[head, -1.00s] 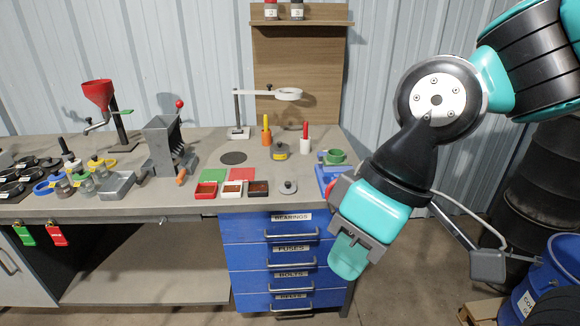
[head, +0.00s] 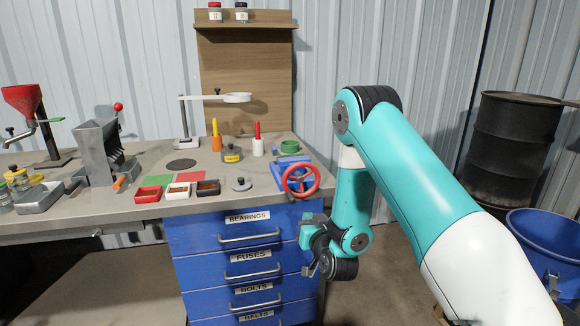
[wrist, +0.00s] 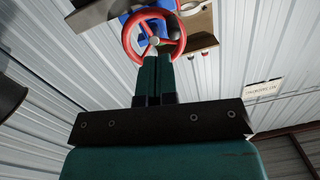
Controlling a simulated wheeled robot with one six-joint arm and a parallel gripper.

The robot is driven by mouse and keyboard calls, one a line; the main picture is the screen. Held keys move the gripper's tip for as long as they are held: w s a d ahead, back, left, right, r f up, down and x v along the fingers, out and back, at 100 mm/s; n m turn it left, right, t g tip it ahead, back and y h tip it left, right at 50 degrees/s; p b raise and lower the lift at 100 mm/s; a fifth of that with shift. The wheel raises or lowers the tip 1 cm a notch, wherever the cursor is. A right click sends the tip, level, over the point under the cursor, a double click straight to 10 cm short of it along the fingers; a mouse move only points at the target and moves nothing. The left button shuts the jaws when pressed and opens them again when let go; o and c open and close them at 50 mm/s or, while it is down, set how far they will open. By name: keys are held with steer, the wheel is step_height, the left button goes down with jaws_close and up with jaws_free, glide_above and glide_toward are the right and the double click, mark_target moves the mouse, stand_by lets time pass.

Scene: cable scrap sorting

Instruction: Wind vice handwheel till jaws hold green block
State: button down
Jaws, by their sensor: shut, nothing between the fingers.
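The blue vice (head: 281,168) stands at the bench's right front corner. Its red handwheel (head: 314,187) faces the front, past the bench edge.
Blue drawers (head: 224,265) are under the bench, close to my wrist. A lamp-like stand (head: 185,143) is behind. A blue barrel (head: 540,235) stands at the right.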

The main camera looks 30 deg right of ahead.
steer(key=d+f+h, duration=0.1)
steer(key=d, duration=0.1)
steer(key=p, duration=0.8)
glide_toward(299, 197)
steer(key=x, duration=0.4)
steer(key=shift+p, duration=0.5)
steer(key=shift+w+d+f, duration=0.1)
steer(key=shift+f, duration=0.05)
stand_by(1.1)
